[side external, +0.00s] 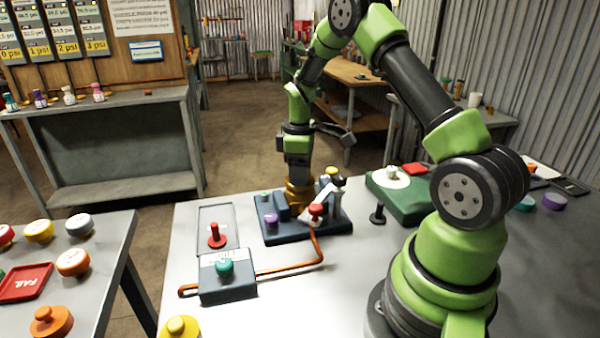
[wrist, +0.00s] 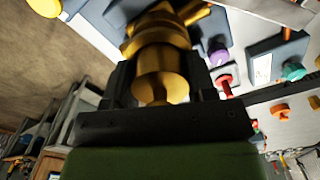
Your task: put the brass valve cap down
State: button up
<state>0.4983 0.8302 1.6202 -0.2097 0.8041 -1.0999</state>
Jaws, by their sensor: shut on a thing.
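The brass valve cap (side external: 299,197) is stepped and gold-coloured. My gripper (side external: 297,176) points down and is shut on its upper part. In the wrist view the cap (wrist: 160,72) fills the space between the dark jaws of my gripper (wrist: 160,90). In the side view the cap is at the back of the dark blue fixture block (side external: 330,229), between its raised parts. Its lower end is hidden there, so I cannot tell whether it touches the block or the table.
The block carries a red knob (side external: 316,209), a purple knob (side external: 271,221) and a yellow knob (side external: 332,171). An orange pipe (side external: 290,270) runs to a box with a teal knob (side external: 224,267). A green case (side external: 405,200) stands right. Bare grey table lies in front.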

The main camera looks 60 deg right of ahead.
jog(key=shift+f, duration=0.35)
jog(key=shift+f, duration=0.1)
jog(key=shift+f, duration=0.15)
jog(key=o, duration=1)
jog(key=shift+f, duration=0.1)
